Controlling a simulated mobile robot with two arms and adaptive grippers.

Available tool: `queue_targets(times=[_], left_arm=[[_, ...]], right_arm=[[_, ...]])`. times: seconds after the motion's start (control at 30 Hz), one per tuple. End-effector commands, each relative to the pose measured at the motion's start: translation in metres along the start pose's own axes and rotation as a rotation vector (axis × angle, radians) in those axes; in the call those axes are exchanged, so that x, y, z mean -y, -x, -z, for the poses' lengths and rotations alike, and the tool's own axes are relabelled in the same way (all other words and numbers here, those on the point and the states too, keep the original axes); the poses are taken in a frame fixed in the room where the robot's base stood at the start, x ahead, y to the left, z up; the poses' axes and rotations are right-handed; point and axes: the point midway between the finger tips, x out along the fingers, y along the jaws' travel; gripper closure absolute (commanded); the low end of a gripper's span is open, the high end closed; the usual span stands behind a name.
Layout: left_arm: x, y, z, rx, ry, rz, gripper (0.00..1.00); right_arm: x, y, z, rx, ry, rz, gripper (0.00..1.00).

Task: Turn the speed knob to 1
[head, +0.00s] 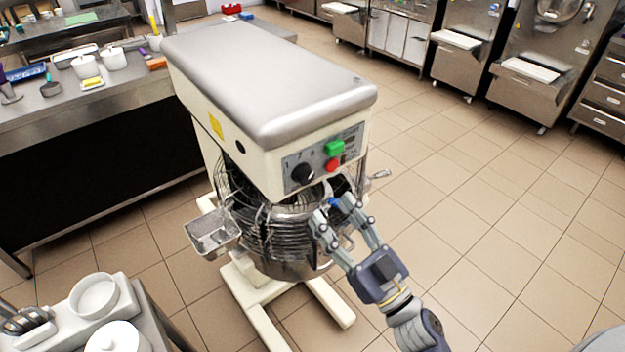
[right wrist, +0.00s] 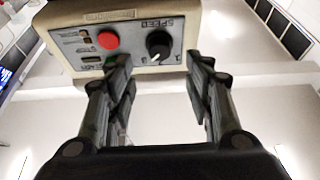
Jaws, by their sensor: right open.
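The black speed knob (head: 302,174) is on the front panel of a large floor mixer (head: 262,85), left of the green button (head: 334,147) and the red button (head: 332,165). In the right wrist view the knob (right wrist: 158,45) shows upside down, with a white pointer mark and the word SPEED above it. My right gripper (head: 334,208) is open and empty, below and to the right of the knob in the head view, in front of the bowl guard. In the wrist view its fingertips (right wrist: 160,62) lie on either side below the knob, apart from it. My left gripper is out of view.
The mixer's wire guard and bowl (head: 280,235) are just behind my right gripper, with a metal chute (head: 212,232) at left. A counter (head: 120,90) with pots stands at left. White dishes (head: 95,295) are at lower left. The floor at right is clear.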

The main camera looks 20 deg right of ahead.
Motion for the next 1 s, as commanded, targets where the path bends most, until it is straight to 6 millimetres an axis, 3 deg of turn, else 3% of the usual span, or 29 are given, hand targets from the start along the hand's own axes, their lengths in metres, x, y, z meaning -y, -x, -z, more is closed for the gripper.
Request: queue_targets(times=[0.2, 0.4, 0.83, 0.87, 1.0], left_arm=[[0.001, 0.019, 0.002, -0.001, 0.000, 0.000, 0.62], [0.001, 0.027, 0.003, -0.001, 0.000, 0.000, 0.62], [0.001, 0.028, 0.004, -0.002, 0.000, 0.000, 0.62], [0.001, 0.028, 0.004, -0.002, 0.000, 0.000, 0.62], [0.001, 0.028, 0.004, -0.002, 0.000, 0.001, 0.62]], right_arm=[[0.000, -0.043, 0.004, -0.002, -0.001, -0.001, 0.52], [-0.001, -0.067, 0.001, 0.000, 0.000, -0.002, 0.52], [0.000, -0.076, -0.001, 0.001, 0.000, -0.002, 0.52], [0.000, -0.076, -0.001, 0.001, 0.000, -0.002, 0.55], [-0.001, -0.076, -0.001, 0.001, 0.000, -0.002, 0.86]])
